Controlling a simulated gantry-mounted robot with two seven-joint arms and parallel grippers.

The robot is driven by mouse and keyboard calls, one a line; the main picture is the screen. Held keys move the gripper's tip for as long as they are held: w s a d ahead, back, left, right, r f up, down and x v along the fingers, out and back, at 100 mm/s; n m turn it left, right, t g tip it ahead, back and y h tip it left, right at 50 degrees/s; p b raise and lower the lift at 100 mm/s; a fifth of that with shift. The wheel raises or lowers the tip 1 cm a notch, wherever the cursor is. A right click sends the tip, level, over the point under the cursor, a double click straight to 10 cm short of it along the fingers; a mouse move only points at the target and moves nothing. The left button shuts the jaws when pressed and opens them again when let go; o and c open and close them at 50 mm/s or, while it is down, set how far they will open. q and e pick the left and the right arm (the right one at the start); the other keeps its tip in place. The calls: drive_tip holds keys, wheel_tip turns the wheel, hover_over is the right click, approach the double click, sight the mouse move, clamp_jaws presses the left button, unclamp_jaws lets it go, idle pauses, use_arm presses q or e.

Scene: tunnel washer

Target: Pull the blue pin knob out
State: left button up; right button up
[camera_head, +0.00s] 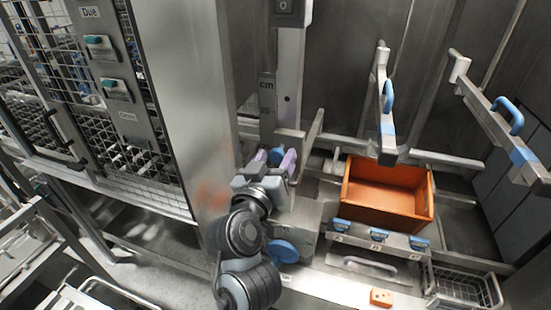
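The blue pin knob (277,154) shows at the foot of the upright metal post, at the centre of the head view. My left gripper (274,160) is in front of it, with its two purple-tipped fingers spread apart. The knob shows between the fingertips, one on each side. I cannot tell how deep it lies between them, and the gripper body hides what is below it. My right gripper is not in view.
A blue disc (283,251) sits lower down beside my arm. An orange bin (388,193) stands to the right, behind a ledge with blue clips (379,235). Blue-handled metal arms (387,110) rise beyond it. A tall metal column (190,90) stands close on the left.

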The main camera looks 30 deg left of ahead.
use_arm(q)
drive_tip(key=shift+s+d+r+p, duration=0.1)
drive_tip(key=shift+s+p, duration=0.25)
drive_tip(key=shift+p, duration=0.15)
drive_tip(key=s+d+p, duration=0.1)
drive_tip(key=s+p, duration=0.7)
drive_tip(key=s, duration=0.2)
drive_tip(key=shift+d, duration=0.3)
